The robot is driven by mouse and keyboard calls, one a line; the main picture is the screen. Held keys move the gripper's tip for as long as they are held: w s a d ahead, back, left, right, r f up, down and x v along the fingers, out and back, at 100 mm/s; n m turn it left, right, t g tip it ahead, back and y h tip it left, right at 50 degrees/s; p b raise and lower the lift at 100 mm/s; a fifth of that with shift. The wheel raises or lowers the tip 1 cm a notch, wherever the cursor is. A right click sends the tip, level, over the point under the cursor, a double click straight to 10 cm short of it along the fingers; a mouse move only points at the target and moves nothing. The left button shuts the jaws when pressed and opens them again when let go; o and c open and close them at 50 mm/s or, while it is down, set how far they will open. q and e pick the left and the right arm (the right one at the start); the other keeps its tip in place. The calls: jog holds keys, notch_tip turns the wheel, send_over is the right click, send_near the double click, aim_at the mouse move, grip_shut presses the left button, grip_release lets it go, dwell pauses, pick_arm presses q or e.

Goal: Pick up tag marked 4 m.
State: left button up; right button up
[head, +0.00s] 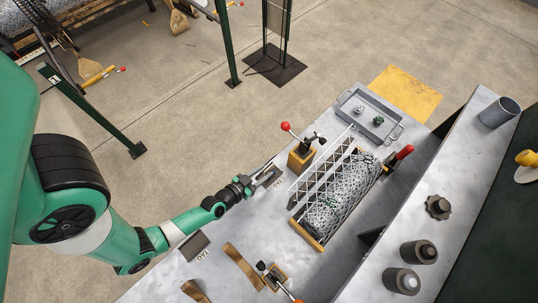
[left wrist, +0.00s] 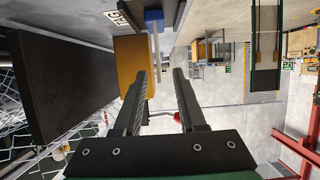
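I cannot read a 4 m marking on either. A large dark slab (left wrist: 62,75) fills the left of the wrist view; I cannot tell which thing it is. My right gripper does not show.
A wire mesh roll (head: 335,205) lies in a frame at the bench's middle. A red-knobbed clamp (head: 301,155) on a wooden block stands close to the left gripper. A grey tray (head: 368,113) sits behind. A raised shelf (head: 440,190) with dark knobs runs along the right.

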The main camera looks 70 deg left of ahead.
pick_arm(q)
jog(key=shift+w+a+f, duration=0.1)
jog(key=shift+w+a, duration=0.1)
jog(key=shift+w, duration=0.25)
grip_shut()
dwell(1.1)
